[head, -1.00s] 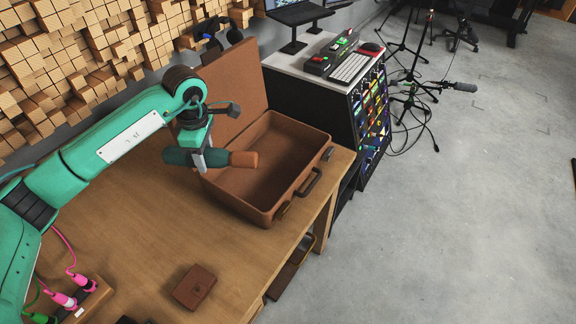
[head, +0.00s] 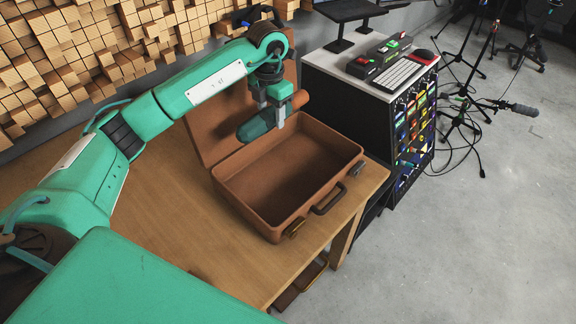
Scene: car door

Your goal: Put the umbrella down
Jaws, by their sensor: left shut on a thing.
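The folded umbrella has a dark green body (head: 255,126) and a brown handle end (head: 300,99). My left gripper (head: 279,121) is shut around it near its middle and holds it tilted, handle end toward the upper right. The open brown suitcase (head: 341,183) lies on the wooden table. The umbrella shows over the suitcase's back part, in front of the raised lid; its exact height above the bottom cannot be told. The suitcase's visible inside is empty. My right gripper is not in view.
The wooden table (head: 185,215) is bare to the left of the suitcase. A white-topped cabinet (head: 330,66) with a keyboard (head: 398,74) stands behind to the right. A wall of wooden blocks (head: 60,60) is at the back left. Open floor lies at right.

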